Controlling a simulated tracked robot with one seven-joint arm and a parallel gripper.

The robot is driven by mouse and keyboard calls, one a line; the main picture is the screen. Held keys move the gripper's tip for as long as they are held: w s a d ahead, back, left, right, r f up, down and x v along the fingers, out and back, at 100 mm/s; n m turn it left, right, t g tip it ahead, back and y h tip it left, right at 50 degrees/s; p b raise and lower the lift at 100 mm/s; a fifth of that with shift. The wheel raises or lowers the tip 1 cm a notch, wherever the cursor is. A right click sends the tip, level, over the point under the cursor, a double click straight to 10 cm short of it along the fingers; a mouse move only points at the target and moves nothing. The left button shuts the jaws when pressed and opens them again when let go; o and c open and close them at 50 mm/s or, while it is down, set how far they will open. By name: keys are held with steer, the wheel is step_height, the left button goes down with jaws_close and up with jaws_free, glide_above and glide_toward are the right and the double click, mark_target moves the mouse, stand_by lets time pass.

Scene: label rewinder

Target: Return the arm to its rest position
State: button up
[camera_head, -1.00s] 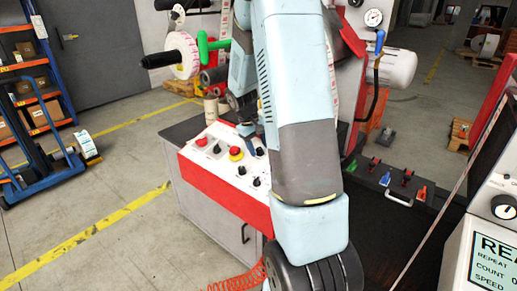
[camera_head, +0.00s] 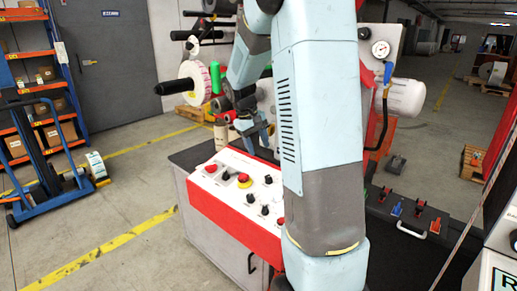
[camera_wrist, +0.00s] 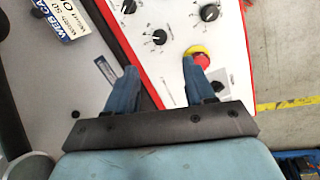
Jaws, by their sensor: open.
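My arm rises through the middle of the head view and hides part of the label rewinder behind it. My gripper (camera_head: 258,136) hangs just above the back of the machine's control panel (camera_head: 225,197). In the wrist view my gripper (camera_wrist: 158,85) has its two blue fingers apart, with nothing between them. The same control panel (camera_wrist: 165,18) lies beyond the fingertips, with black knobs and a red emergency stop (camera_wrist: 196,58) near the right finger. I cannot tell whether the fingers touch the panel.
A label roll (camera_head: 196,83) sits on a spindle at the machine's left. A pressure gauge (camera_head: 381,48) and a white motor (camera_head: 405,97) stand behind my arm. A blue trolley (camera_head: 55,190) and shelves are at the far left.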

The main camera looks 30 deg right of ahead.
stand_by(0.4)
steer(key=s+a+r+t+y, duration=0.1)
steer(key=s+a+r+t, duration=0.2)
steer(key=s+a+r, duration=0.7)
steer(key=s+a+r+t+y, duration=0.1)
steer(key=s+a, duration=0.1)
steer(key=s, duration=0.6)
steer(key=s+a+r+t+y, duration=0.1)
steer(key=s+a+t, duration=0.1)
steer(key=s, duration=0.6)
steer(key=shift+s+a+m+t, duration=0.3)
steer(key=shift+a+m, duration=0.1)
steer(key=shift+a, duration=0.15)
